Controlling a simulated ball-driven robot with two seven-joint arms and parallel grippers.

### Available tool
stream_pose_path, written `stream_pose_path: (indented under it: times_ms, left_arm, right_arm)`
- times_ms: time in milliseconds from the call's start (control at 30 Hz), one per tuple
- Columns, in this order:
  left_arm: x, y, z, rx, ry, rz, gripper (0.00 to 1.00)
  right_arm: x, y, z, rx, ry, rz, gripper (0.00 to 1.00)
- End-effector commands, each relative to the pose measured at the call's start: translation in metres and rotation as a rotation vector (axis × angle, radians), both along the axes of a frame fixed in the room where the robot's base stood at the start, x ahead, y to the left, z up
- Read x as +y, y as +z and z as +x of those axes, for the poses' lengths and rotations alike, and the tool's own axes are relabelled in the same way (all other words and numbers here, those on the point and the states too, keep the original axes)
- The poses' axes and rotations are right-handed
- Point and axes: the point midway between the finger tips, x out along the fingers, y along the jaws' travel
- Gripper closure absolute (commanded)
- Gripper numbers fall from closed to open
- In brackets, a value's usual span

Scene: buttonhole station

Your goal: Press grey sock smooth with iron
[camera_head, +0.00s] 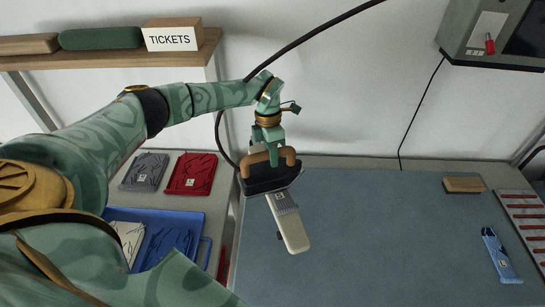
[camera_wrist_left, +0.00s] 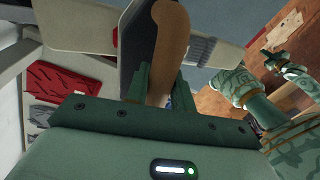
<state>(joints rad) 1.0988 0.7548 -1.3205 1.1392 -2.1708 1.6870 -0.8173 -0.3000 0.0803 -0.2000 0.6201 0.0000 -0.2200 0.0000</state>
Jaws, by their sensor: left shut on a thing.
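My left gripper (camera_head: 273,157) is shut on the wooden handle of the iron (camera_head: 264,182), which has a dark body. The handle also shows between its fingers in the left wrist view (camera_wrist_left: 165,50). A long cream board (camera_head: 293,232) stands or lies under the iron, with a grey ribbed band (camera_head: 283,202) across it that looks like part of the grey sock. The iron covers the board's far end. I cannot tell whether iron and sock touch. My right arm and hand (camera_wrist_left: 275,65) show at the right of the left wrist view; its fingers are unclear.
A blue-grey mat (camera_head: 380,240) covers the table. A blue patterned sock-like piece (camera_head: 497,255), a wooden block (camera_head: 463,185) and a red-slotted rack (camera_head: 525,220) lie at right. Folded grey and red garments (camera_head: 191,174) and a blue tray (camera_head: 205,225) are at left. A dark hose hangs behind my gripper.

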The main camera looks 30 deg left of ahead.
Motion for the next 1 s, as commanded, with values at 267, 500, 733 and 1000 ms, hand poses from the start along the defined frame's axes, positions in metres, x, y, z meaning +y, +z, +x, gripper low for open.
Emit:
stream_pose_path:
  times_ms: [267, 500, 733, 1000]
  left_arm:
    - [0.006, 0.001, 0.005, -0.004, 0.001, -0.001, 1.00]
    - [0.008, 0.001, 0.007, -0.004, 0.001, 0.000, 1.00]
    - [0.014, 0.001, 0.012, -0.003, 0.002, -0.001, 1.00]
    - [0.020, 0.001, 0.016, -0.004, 0.001, -0.001, 1.00]
  right_arm:
    - [0.000, -0.004, 0.000, 0.000, 0.000, 0.000, 1.00]
    - [0.000, -0.007, 0.000, 0.001, 0.000, 0.000, 1.00]
    - [0.000, -0.012, -0.001, 0.001, 0.000, 0.001, 1.00]
    - [0.000, -0.017, -0.001, 0.002, 0.000, 0.000, 1.00]
